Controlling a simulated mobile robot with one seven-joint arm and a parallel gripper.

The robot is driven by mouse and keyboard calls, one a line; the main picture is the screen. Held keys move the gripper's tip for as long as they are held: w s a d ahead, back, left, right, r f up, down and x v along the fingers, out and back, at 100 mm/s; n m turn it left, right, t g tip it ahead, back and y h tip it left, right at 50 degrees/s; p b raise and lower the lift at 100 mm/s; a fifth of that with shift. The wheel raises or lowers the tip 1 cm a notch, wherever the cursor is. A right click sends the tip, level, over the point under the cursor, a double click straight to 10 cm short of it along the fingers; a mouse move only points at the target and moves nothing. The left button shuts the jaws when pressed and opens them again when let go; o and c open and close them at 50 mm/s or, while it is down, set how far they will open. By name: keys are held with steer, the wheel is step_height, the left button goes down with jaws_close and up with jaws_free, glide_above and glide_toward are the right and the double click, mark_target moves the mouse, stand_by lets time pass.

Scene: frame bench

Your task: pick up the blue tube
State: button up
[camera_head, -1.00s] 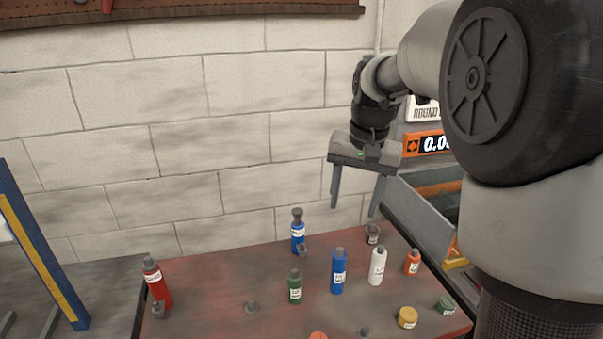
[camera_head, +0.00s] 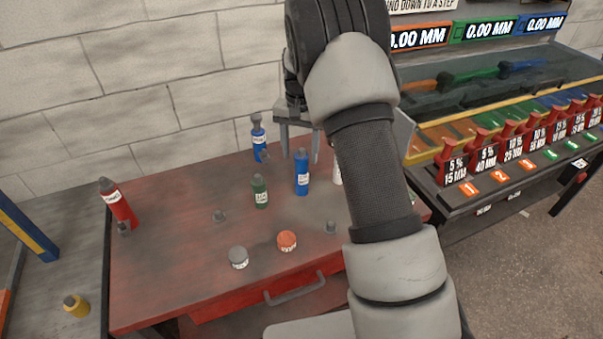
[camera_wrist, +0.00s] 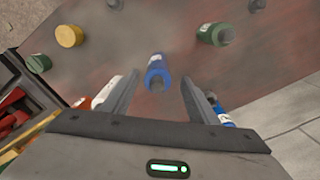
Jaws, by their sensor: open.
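A blue tube (camera_head: 302,174) with a grey cap and pale label stands upright on the red bench top. It shows in the wrist view (camera_wrist: 154,66) in the gap between the fingers, near their tips. A second blue container (camera_head: 257,134) with a grey top stands farther back; in the wrist view it is partly hidden by the right finger (camera_wrist: 224,117). My gripper (camera_head: 300,158) is open and empty, fingers pointing down, just behind or above the first tube. I cannot tell its exact height over the tube.
A green tube (camera_head: 260,191) stands left of the blue tube, and a white one (camera_wrist: 104,91) is close to the left finger. A red bottle (camera_head: 117,204), grey jar (camera_head: 238,258) and orange jar (camera_head: 287,241) stand around. The bench's left middle is mostly clear.

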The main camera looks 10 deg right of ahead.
mark_target(302, 170)
steer(key=f, duration=0.7)
steer(key=shift+d+f, duration=0.15)
steer(key=shift+d, duration=0.05)
jaws_close()
